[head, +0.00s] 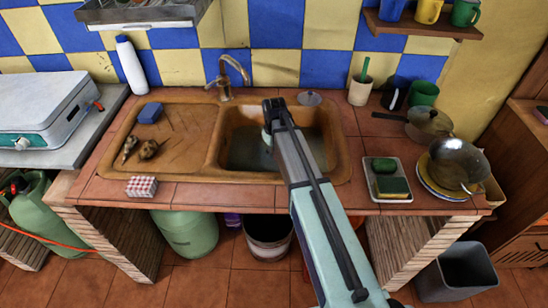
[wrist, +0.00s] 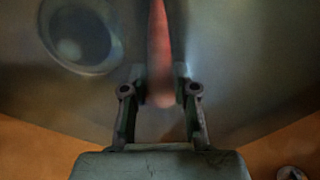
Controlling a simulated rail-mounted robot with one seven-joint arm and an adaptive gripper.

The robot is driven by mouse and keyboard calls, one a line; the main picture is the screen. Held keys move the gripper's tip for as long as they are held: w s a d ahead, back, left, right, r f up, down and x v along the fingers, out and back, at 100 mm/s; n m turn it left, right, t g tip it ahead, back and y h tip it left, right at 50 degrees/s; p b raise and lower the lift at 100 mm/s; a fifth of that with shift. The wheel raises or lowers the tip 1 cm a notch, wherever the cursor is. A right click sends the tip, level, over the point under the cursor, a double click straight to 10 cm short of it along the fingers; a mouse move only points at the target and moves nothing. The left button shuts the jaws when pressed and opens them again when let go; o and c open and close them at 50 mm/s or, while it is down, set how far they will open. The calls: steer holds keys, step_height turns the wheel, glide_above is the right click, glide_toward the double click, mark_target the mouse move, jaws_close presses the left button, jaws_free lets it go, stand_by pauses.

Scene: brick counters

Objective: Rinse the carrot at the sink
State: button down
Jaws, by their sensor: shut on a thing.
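My gripper (wrist: 161,88) is shut on the carrot (wrist: 159,50), a long orange-red shape that points away between the two fingers in the wrist view. In the head view my arm reaches over the right-hand basin of the brown sink (head: 335,165), and the wrist end hangs down into the basin. The fingers and the carrot are hidden there. The tap (head: 228,78) stands behind the sink, left of my wrist. Whether water runs from it cannot be told. The wrist view shows the grey basin floor below, with a round drain-like shape (wrist: 80,35) at upper left.
The drainboard at left holds a blue sponge (head: 150,113) and two brownish root-like things (head: 147,149). A white bottle (head: 131,65) stands behind it. A tray with sponges (head: 388,180), a lidded pan (head: 428,123) and a metal bowl (head: 457,163) crowd the right counter.

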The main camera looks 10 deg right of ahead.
step_height(320, 180, up, 18)
steer(key=p, duration=1.1)
stand_by(0.8)
steer(key=shift+r, duration=0.15)
stand_by(1.8)
step_height(320, 180, up, 4)
steer(key=shift+f+p, duration=0.1)
steer(key=shift+p, duration=1.15)
steer(key=s+d+m+b, duration=0.1)
steer(key=s+m+b, duration=0.3)
steer(key=s, duration=0.8)
steer(key=shift+s+f+m+b, duration=0.2)
steer(key=shift+f+m+b, duration=0.2)
steer(key=shift+b, duration=0.05)
